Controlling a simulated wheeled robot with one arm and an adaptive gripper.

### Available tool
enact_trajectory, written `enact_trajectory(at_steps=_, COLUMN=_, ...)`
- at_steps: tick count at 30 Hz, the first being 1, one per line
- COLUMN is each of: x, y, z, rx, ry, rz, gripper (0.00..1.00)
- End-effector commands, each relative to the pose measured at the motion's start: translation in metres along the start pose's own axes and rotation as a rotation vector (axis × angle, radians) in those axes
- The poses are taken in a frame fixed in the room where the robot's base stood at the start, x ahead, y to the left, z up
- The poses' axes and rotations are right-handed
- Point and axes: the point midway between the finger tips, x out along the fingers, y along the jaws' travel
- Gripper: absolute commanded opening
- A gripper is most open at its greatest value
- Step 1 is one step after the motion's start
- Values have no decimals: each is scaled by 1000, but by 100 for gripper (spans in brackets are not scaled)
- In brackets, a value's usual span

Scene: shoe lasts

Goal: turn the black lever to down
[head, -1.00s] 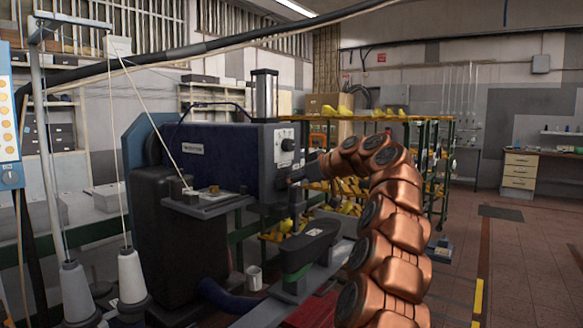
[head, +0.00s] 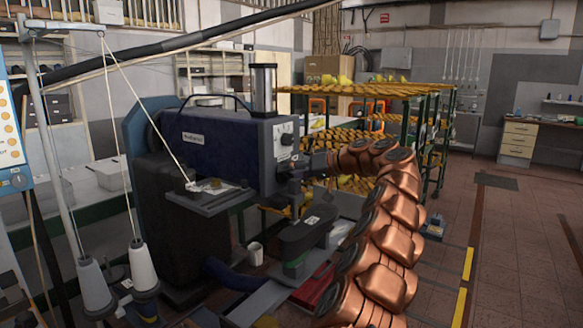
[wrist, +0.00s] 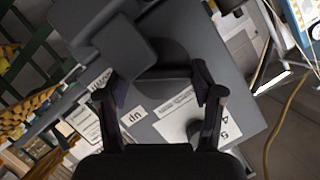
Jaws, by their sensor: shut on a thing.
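The black lever (wrist: 160,88) sits on the grey front panel (wrist: 232,75) of the blue machine (head: 225,145). In the wrist view my gripper (wrist: 158,92) has one dark finger on each side of the lever and is shut on it. A label reading "up" (wrist: 135,115) is just below the lever, near the left finger. Another label at the left is partly hidden, so I cannot read it fully. In the head view my gripper (head: 297,168) reaches the machine's front from the right; the lever is too small and covered to make out there.
A black sewing-type arm (head: 308,225) juts out below my gripper. Racks of yellow shoe lasts (head: 370,90) stand behind my arm. White thread cones (head: 142,265) stand at the left front. The tiled floor (head: 500,240) at the right is clear.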

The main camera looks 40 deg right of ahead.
Motion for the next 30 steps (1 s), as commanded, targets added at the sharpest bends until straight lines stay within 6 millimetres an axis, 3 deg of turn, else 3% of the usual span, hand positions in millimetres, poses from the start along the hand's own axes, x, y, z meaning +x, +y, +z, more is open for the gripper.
enact_trajectory(at_steps=14, x=0, y=0, z=-1, rx=14, ry=3, rz=-6, gripper=32)
enact_trajectory(at_steps=15, x=0, y=0, z=-1, rx=14, ry=3, rz=-6, gripper=68)
enact_trajectory(at_steps=22, x=0, y=0, z=0, rx=14, ry=2, rz=-6, gripper=91)
enact_trajectory(at_steps=30, x=0, y=0, z=0, rx=14, ry=1, rz=-7, gripper=92)
